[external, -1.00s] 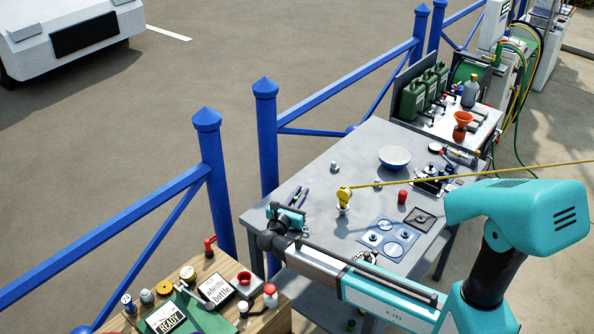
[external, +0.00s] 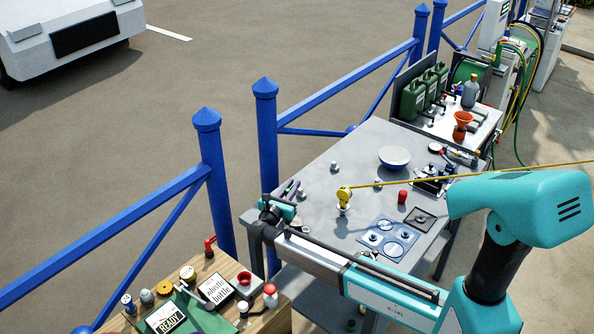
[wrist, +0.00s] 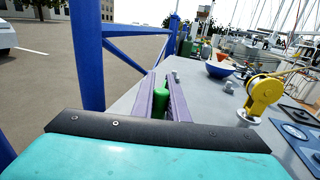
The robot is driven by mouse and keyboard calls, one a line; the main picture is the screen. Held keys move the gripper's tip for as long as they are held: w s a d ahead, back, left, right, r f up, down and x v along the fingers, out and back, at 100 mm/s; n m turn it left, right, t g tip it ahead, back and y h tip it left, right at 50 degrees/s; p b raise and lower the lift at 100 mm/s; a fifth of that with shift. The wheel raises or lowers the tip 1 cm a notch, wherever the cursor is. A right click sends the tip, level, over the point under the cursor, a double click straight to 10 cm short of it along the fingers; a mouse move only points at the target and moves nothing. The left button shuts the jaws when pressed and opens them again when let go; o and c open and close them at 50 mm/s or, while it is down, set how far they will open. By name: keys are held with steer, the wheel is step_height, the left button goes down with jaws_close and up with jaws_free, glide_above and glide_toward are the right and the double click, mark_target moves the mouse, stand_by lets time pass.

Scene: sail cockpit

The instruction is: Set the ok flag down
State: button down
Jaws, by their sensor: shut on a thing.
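My gripper (external: 291,188) is over the near left end of the grey table, close to the blue railing. In the wrist view its two purple fingers (wrist: 162,86) stand on both sides of a small green rounded thing (wrist: 160,104), and they are shut on it. This seems to be part of the ok flag; no flag cloth or lettering shows, and the rest is hidden behind my wrist. In the external view the held thing cannot be made out. I cannot tell whether it touches the table.
The grey table (external: 345,165) holds a yellow device (external: 344,195) with a yellow line, a blue bowl (external: 394,157), a red cup (external: 402,197) and a blue panel (external: 388,238). A blue post (external: 266,130) stands beside my gripper. A wooden table (external: 218,262) with small items is nearer.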

steer(key=shift+w+a, duration=0.25)
steer(key=shift+w, duration=0.2)
steer(key=shift+w+a+f+p, duration=0.1)
steer(key=shift+w+f+p, duration=0.1)
steer(key=shift+f+p, duration=0.2)
steer(key=shift+w+a+f+p, duration=0.15)
steer(key=shift+f+p, duration=0.1)
steer(key=shift+f, duration=0.25)
steer(key=shift+d+f+p, duration=0.1)
steer(key=shift+f+p, duration=0.25)
steer(key=shift+f, duration=0.35)
steer(key=shift+f, duration=0.2)
steer(key=c, duration=1.7)
jaws_free()
steer(key=shift+c, duration=0.2)
steer(key=b+v, duration=0.3)
steer(key=v, duration=0.3)
steer(key=shift+s+a+f, duration=0.15)
steer(key=shift+s+a, duration=0.05)
steer(key=shift+s, duration=0.1)
steer(key=shift+s+a, duration=0.2)
steer(key=shift+s, duration=0.15)
steer(key=shift+o, duration=0.5)
